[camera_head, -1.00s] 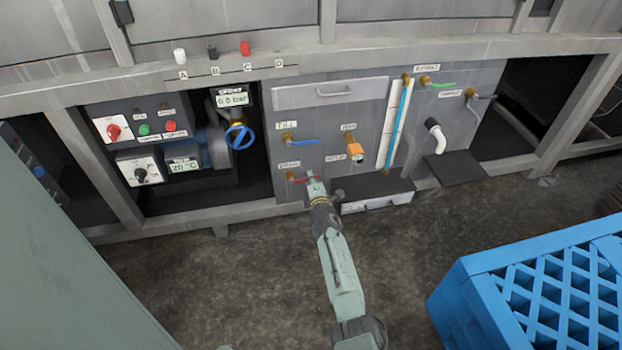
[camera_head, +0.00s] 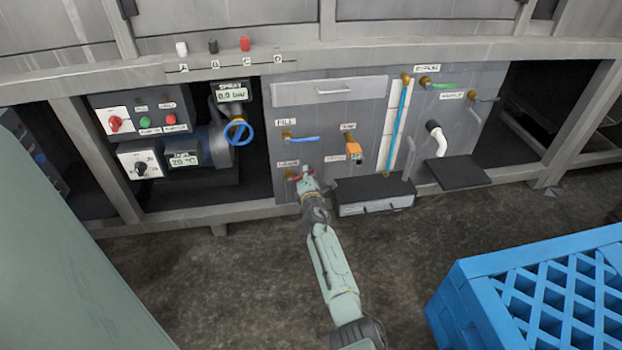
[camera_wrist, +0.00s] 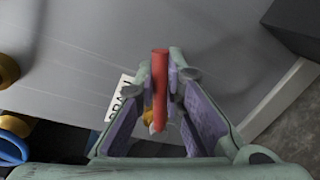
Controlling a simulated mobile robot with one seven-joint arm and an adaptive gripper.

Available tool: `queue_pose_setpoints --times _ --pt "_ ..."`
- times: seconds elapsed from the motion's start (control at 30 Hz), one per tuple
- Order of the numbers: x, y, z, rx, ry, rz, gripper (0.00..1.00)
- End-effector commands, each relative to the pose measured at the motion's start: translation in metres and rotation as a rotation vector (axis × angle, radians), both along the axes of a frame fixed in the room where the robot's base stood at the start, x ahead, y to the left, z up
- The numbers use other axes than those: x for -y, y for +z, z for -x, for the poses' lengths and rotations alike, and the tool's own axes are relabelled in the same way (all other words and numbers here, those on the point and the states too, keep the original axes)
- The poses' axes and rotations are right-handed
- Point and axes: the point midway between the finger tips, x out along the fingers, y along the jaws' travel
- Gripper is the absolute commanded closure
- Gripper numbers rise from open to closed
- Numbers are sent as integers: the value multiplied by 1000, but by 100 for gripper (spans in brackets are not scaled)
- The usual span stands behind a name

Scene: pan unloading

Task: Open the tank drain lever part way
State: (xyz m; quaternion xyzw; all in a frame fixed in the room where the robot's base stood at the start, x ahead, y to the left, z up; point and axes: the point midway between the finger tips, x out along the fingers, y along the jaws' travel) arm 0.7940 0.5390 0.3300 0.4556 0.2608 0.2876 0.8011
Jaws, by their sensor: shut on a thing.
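The red drain lever (camera_head: 299,176) sits low on the grey valve panel, on a brass valve beside a small label. My gripper (camera_head: 308,178) reaches it from the front and covers most of it in the head view. In the wrist view the red lever (camera_wrist: 160,78) stands between the two fingertips of my gripper (camera_wrist: 165,85), and the fingers are shut on it. Part of the label shows behind the left finger. The lever's exact angle is hard to tell behind the gripper.
Above is the blue fill lever (camera_head: 304,138). To the right are an orange-handled valve (camera_head: 354,147) and a dark box (camera_head: 375,190) jutting out below the panel. A blue crate (camera_head: 480,290) stands at the front right. The floor (camera_head: 230,290) left of my arm is clear.

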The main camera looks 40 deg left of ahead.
Motion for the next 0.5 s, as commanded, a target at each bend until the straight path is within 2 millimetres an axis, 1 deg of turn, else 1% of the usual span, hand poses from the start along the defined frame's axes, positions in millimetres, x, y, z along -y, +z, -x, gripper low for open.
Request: queue_pose_setpoints --times 0.03,0.2,0.5 --pt "-1 4 1 25 2 18 100" --pt "-3 8 3 90 1 75 100" --pt "-5 12 5 144 1 120 100"
